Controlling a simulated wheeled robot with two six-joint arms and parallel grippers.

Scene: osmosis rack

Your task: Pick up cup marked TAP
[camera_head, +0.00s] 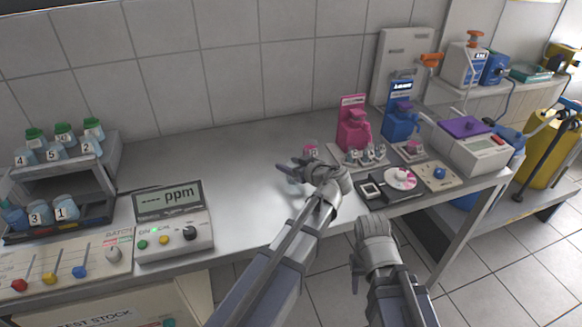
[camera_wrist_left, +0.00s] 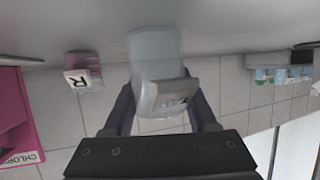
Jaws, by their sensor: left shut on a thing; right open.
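A translucent pale cup (camera_wrist_left: 155,55) with a grey label is in the left wrist view, between the two fingers of my left gripper (camera_wrist_left: 163,105). The label's writing is too dim to read. My left gripper (camera_head: 306,178) is shut on this cup over the middle of the bench in the head view, where the hand mostly hides it. A pinkish cup marked R (camera_wrist_left: 83,78) stands beside it, apart from the fingers; it also shows behind the hand in the head view (camera_head: 310,151). My right gripper (camera_head: 374,226) is open and empty, in front of the bench edge.
A ppm meter (camera_head: 172,222) and a rack of numbered bottles (camera_head: 100,170) stand at the left. A pink dispenser (camera_head: 353,128), a blue dispenser (camera_head: 400,122) and a purple-topped machine (camera_head: 468,148) stand at the right. The bench (camera_head: 235,165) between is clear.

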